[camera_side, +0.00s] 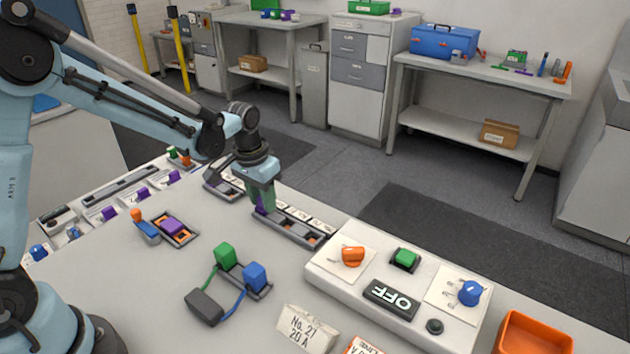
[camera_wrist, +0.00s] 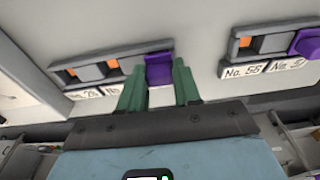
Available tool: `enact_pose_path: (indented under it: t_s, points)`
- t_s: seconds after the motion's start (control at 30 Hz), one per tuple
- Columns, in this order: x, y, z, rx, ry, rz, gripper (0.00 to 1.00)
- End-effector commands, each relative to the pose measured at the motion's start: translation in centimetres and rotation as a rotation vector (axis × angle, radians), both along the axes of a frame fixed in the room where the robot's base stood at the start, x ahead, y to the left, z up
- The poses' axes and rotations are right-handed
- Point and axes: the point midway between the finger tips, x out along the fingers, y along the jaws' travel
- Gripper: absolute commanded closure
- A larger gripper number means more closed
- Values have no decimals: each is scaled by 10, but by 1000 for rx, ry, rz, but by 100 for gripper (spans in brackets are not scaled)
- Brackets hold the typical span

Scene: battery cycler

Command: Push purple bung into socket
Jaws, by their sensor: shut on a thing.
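The bung is at the right end of the strip (camera_wrist: 70,76), lined up with the row. Two orange-bottomed sockets (camera_wrist: 115,64) show open to its left. The socket under the bung is hidden, so I cannot tell how deep it sits. In the side view the bung (camera_side: 259,210) shows only partly beside the fingers.
Another strip (camera_wrist: 270,43) with a purple bung (camera_wrist: 305,43) lies to the right in the wrist view. A white control box (camera_side: 330,270) with knobs and an OFF display stands right of the strip. A small tray (camera_side: 188,240) and a block with cables (camera_side: 204,305) lie nearer.

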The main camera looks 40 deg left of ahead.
Motion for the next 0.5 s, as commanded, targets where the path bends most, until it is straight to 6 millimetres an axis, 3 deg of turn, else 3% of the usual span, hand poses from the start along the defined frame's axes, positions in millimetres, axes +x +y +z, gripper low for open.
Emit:
enact_pose_path:
  t_s: [0.43,0.47,0.5]
  points:
    - [0,0,-4,0,0,0,96]
    - [0,0,-5,0,0,0,66]
    - [0,0,-4,0,0,0,60]
